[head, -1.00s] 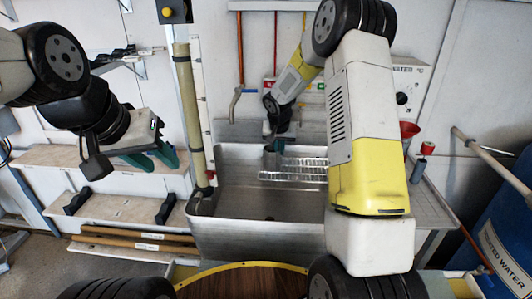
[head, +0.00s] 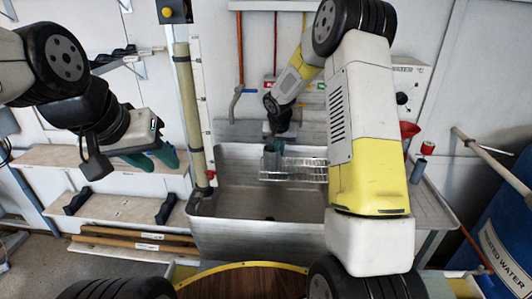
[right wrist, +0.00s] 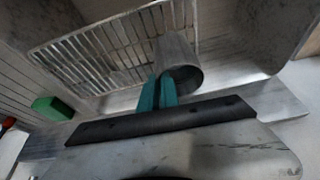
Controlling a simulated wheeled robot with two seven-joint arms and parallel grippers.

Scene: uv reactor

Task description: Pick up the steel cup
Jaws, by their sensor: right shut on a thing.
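The steel cup (right wrist: 180,65) is a grey metal cylinder, tilted in the right wrist view, with its round open end facing the camera. My right gripper (right wrist: 158,92) has its teal fingers together at the cup's rim and is shut on it. In the head view my right gripper (head: 273,143) is over the far part of the sink, by the left end of the wire rack.
The wire rack (head: 305,170) lies in the metal sink (head: 235,205), close to the cup. A vertical pipe (head: 184,105) stands at the sink's left. The sink's front is clear.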

